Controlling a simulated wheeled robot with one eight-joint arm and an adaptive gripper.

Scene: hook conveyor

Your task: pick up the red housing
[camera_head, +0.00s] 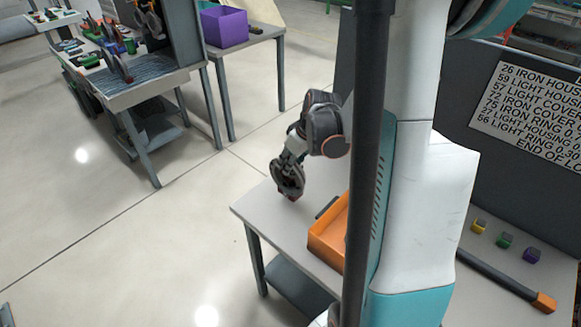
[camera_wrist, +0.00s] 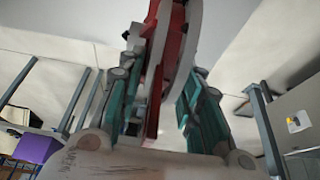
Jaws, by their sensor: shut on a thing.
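The red housing (camera_wrist: 165,55) is a red rounded piece with a pale grey rim. In the wrist view it stands between the teal fingers of my gripper (camera_wrist: 158,90), which is shut on it. In the head view my gripper (camera_head: 289,180) hangs over the far left part of the grey table (camera_head: 262,208), and only a little red of the housing shows at its lower end. I cannot tell whether the housing touches the table.
An orange tray (camera_head: 318,247) stands on the table to the right of my gripper, with a dark piece (camera_head: 327,208) beside it. Yellow, green and purple blocks and an orange-tipped bar lie further right. A purple bin (camera_head: 224,27) stands on another table behind.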

